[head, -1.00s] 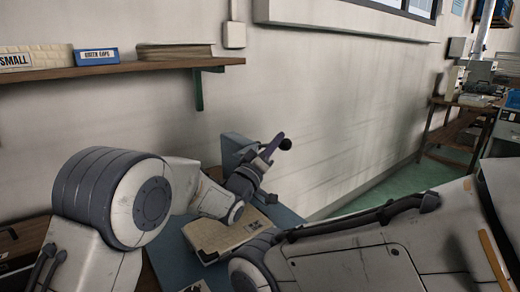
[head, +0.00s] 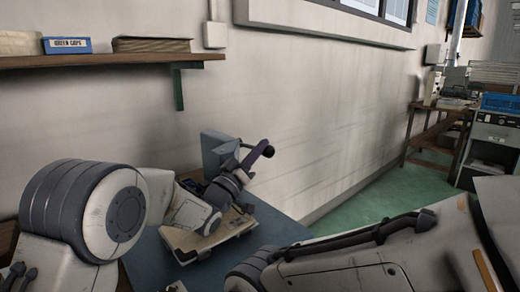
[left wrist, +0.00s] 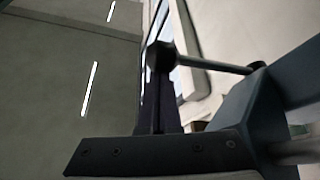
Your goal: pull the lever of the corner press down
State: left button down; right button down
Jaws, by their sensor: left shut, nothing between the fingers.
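The corner press (head: 216,152) is a blue-grey block against the wall at the back of the blue bench. Its lever ends in a dark round knob (head: 267,151), which sticks out to the right. My left gripper (head: 257,155) is shut and empty, with its dark fingers close beside the knob. In the left wrist view the lever's rod (left wrist: 215,62) runs from the press body (left wrist: 268,112) to the knob (left wrist: 160,54), at the tip of the dark fingers (left wrist: 166,100). I cannot tell whether they touch. My right gripper is out of view.
A beige panel (head: 185,245) lies on the blue bench (head: 275,228) under my left wrist. A shelf (head: 110,60) with boxes hangs on the wall at upper left. My right arm crosses the lower right. Green floor (head: 375,195) lies beyond the bench.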

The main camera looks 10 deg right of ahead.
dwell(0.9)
pick_arm(q)
jog(key=s+a+p, duration=0.1)
jog(key=s+a, duration=0.3)
jog(key=a, duration=0.4)
jog(key=shift+s+a+f+p, duration=0.2)
jog(key=shift+s+f+p, duration=0.05)
jog(key=shift+f+p, duration=0.15)
